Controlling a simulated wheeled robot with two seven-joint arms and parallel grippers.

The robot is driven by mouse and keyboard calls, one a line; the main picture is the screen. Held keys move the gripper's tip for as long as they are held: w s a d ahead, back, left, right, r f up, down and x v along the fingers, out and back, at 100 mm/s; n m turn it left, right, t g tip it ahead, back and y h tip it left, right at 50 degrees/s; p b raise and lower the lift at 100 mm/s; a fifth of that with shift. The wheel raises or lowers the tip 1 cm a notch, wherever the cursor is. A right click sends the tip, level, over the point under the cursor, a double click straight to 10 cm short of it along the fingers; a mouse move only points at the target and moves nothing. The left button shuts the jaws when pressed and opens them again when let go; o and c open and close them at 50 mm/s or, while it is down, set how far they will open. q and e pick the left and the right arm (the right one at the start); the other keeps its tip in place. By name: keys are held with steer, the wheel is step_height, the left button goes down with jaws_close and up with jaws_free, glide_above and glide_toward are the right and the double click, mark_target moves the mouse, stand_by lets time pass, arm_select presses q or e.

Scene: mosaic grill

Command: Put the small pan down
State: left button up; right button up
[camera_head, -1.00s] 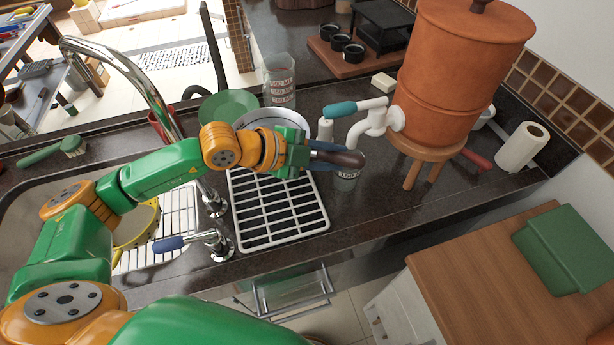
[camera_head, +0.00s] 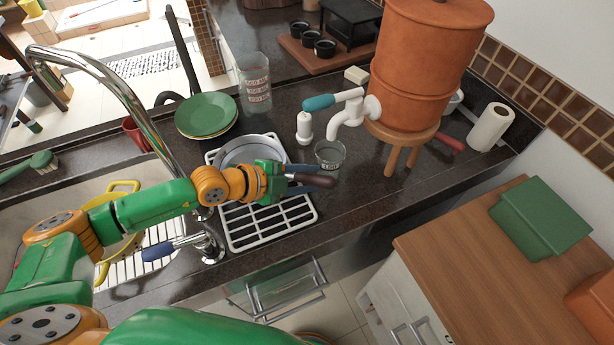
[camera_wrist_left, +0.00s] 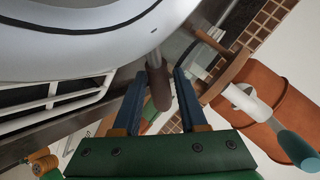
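The small pan (camera_head: 245,150) is grey with a dark brown handle (camera_head: 318,180). It sits at the far part of the white wire rack (camera_head: 270,233) on the counter, apparently resting on it. My left gripper (camera_head: 303,179) is at the handle, and its arm covers part of the pan and rack. In the left wrist view, the pan's pale rim (camera_wrist_left: 75,55) fills the upper left. The handle (camera_wrist_left: 158,88) lies between the two spread blue fingers (camera_wrist_left: 160,88), with a narrow gap showing on each side. My right gripper does not show.
Green plates (camera_head: 206,115) stand behind the pan, with a glass jar (camera_head: 256,90) beside them. A small glass (camera_head: 329,155), a white bottle (camera_head: 304,128) and a clay water filter (camera_head: 420,70) stand to the right. The tap (camera_head: 120,90) and sink are at left.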

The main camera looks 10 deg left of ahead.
arm_select(q)
steer(key=b+v, duration=0.1)
steer(key=v, duration=0.5)
steer(key=shift+s+a, duration=0.1)
steer(key=shift+a, duration=0.1)
steer(key=shift+s+a+r, duration=0.25)
steer(key=shift+r, duration=0.2)
